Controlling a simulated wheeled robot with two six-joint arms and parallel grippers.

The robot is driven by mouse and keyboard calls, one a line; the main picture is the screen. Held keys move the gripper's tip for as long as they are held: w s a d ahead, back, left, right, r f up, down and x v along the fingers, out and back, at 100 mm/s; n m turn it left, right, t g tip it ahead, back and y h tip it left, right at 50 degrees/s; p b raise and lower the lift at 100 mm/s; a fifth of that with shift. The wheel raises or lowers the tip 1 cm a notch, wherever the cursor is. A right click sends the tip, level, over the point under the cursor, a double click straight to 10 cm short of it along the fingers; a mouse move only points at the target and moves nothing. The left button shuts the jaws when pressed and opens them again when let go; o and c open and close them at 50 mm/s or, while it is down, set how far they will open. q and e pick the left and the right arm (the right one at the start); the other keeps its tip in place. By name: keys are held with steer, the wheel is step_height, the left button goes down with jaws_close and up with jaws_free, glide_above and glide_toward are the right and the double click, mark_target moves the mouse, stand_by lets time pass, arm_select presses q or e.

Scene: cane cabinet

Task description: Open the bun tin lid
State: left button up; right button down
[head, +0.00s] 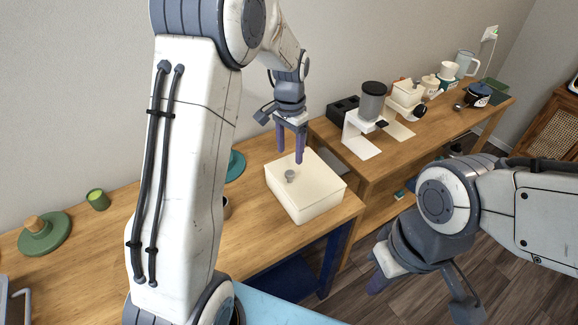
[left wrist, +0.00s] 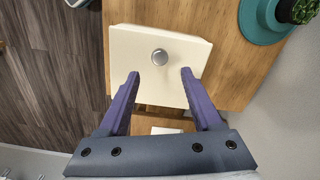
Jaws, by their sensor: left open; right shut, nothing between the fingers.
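The bun tin (head: 308,197) is a cream box near the right end of the near wooden table, with its lid on and a small grey knob (head: 291,176) on top. In the left wrist view the lid (left wrist: 185,47) shows from above with its round metallic knob (left wrist: 159,57). My left gripper (head: 292,158) is open and empty, fingers pointing down over the tin's far part. In the left wrist view its purple fingertips (left wrist: 159,73) stand apart, with the knob between and beyond them. I cannot tell if they touch the lid. My right gripper (head: 420,295) is at the lower right, away from the tin.
A teal round item (head: 236,165) stands left of the tin, partly behind my arm. A green disc with a wooden knob (head: 44,233) and a green cup (head: 98,200) are further left. A coffee machine (head: 368,115) stands on the other counter, with a gap between the counters.

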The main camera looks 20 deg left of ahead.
mark_target(289, 172)
arm_select(q)
step_height(289, 172, down, 7)
steer(key=shift+f+p, duration=0.15)
steer(key=shift+p, duration=0.35)
jaws_close()
steer(key=shift+w+a, duration=0.1)
stand_by(1.1)
